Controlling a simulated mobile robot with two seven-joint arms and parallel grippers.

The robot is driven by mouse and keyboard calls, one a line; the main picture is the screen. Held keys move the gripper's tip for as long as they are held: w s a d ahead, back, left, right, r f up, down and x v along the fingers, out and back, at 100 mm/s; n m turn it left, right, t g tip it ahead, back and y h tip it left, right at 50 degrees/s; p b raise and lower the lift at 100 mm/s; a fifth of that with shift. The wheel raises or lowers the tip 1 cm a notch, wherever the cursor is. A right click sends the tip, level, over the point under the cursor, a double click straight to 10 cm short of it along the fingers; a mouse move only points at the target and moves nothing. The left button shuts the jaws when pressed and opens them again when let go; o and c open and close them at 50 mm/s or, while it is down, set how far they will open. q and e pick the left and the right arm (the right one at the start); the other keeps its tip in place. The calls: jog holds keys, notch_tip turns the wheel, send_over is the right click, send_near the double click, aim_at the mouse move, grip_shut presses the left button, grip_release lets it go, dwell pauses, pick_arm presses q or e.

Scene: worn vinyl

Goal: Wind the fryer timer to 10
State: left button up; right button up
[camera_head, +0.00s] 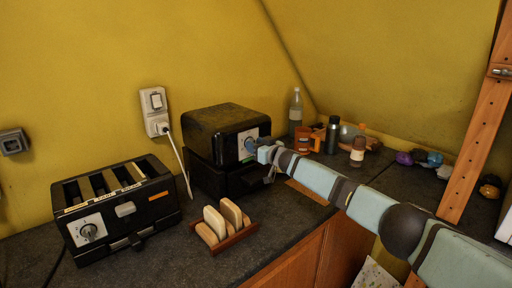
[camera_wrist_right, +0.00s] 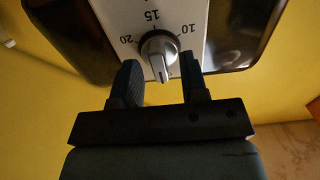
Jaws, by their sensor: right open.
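The fryer (camera_head: 212,122) is a black box with a dark top against the yellow wall, and its pale timer panel (camera_head: 241,137) faces my right arm. In the wrist view the panel (camera_wrist_right: 118,12) carries the numbers 20, 15 and 10 around a grey timer knob (camera_wrist_right: 158,52). The knob's ridge runs nearly up and down in that picture; which mark it points at is unclear. My right gripper (camera_wrist_right: 160,62) is open, one finger on each side of the knob, with visible gaps. In the head view my right gripper (camera_head: 259,149) hides most of the knob. My left gripper is out of view.
A black toaster (camera_head: 118,207) with its own dial stands at the left. A wooden rack (camera_head: 240,233) with bread slices sits in front of the fryer. Bottles (camera_head: 295,108) and mugs (camera_head: 303,139) stand behind my right arm. A wall socket (camera_head: 155,112) has a white cord.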

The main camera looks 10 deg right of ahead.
jog(key=shift+c, duration=0.2)
grip_shut()
